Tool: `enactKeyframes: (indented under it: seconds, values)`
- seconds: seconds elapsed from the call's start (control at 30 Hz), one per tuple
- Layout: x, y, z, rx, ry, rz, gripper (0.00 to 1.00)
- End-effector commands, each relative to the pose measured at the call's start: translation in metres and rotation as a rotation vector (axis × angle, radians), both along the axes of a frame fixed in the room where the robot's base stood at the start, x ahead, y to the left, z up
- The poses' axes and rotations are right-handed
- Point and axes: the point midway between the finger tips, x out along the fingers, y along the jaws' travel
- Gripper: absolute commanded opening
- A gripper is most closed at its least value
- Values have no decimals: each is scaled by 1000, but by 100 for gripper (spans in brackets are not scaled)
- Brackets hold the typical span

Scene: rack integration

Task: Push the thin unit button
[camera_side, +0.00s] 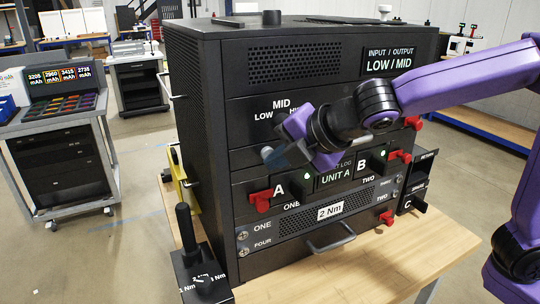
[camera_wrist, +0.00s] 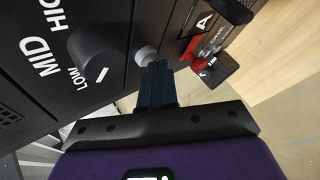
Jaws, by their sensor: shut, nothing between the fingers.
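A round grey button (camera_wrist: 146,56) stands out from a narrow dark panel of the rack (camera_side: 195,110) in the wrist view, between the MID/LOW/HIGH knob and the A unit. It also shows in the side view as a short grey cylinder (camera_side: 267,154) at the front left. My gripper (camera_side: 281,158) is in front of the rack, its fingers together and empty. In the wrist view the fingertips (camera_wrist: 157,70) lie right beside the button; I cannot tell whether they touch it. My arm and gripper hide part of the thin panel in the side view.
A dark knob (camera_wrist: 97,52) sticks out close by. A red latch (camera_wrist: 192,50) is at the A unit.

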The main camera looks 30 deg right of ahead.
Motion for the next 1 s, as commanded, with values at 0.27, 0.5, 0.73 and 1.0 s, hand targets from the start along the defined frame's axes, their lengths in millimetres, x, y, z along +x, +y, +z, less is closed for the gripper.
enactKeyframes:
  seconds: [0.27, 0.5, 0.73, 1.0]
  values:
    - [-6, -1, 0, -1, 0, -1, 0]
    - [-10, 0, 0, 0, -1, 1, 0]
    - [-30, 0, 0, -1, 0, 3, 0]
    - [-53, 0, 0, 0, 0, 3, 0]
